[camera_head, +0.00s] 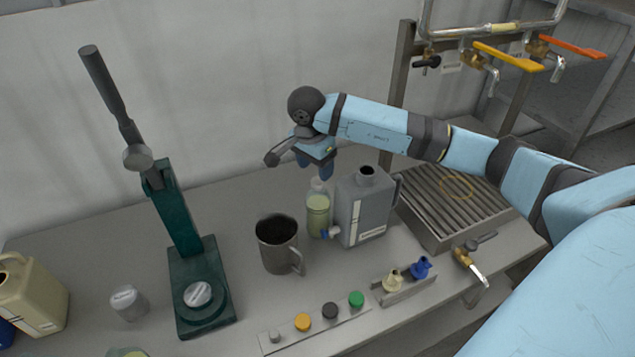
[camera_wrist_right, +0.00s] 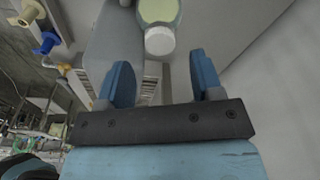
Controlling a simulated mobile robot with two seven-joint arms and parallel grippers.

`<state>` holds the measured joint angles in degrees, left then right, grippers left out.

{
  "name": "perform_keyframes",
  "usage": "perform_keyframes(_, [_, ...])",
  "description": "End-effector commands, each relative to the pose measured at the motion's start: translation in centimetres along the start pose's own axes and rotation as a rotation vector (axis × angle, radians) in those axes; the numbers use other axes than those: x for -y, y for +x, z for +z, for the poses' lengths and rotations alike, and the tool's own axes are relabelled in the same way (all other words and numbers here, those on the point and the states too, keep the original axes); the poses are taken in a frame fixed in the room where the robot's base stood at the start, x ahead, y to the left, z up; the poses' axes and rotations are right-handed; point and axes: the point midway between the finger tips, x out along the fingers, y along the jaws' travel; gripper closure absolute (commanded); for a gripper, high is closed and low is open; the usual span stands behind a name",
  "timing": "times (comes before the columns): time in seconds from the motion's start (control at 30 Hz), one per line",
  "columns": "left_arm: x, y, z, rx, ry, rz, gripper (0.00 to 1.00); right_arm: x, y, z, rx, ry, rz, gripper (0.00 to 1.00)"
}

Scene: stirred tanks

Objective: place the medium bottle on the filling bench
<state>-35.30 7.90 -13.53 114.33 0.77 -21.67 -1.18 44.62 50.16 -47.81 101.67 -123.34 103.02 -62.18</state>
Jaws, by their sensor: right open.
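A clear bottle with pale yellow-green liquid and a white cap, which I take as the medium bottle (camera_head: 318,215), stands upright on the grey bench (camera_head: 225,215) beside a grey jerrycan. I cannot tell whether this bench is the filling bench. My right gripper (camera_head: 314,168) is open and empty just above the bottle, its fingers pointing down. In the right wrist view the bottle (camera_wrist_right: 158,12) shows with its cap just beyond the two blue fingers (camera_wrist_right: 163,80), not between them. My left gripper is not in view.
The grey jerrycan (camera_head: 363,208) stands right of the bottle, a metal jug (camera_head: 277,244) in front-left. A green lever press (camera_head: 187,245) stands left. A slatted drain tray (camera_head: 452,205) lies right, under taps (camera_head: 490,60).

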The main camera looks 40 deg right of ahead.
Motion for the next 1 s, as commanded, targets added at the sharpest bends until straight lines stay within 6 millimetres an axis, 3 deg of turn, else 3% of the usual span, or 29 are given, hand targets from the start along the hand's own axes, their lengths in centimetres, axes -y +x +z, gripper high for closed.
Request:
perform_keyframes(0.2, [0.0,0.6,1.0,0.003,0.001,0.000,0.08,0.0,-3.9,0.0,-0.001,-0.001,-0.003,0.40])
perform_keyframes(0.33, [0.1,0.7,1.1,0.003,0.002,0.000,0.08,0.0,-5.0,0.0,-0.001,-0.001,-0.001,0.40])
perform_keyframes(1.0, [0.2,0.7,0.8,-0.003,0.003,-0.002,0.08,0.0,-5.4,0.0,0.000,-0.001,0.001,0.40])
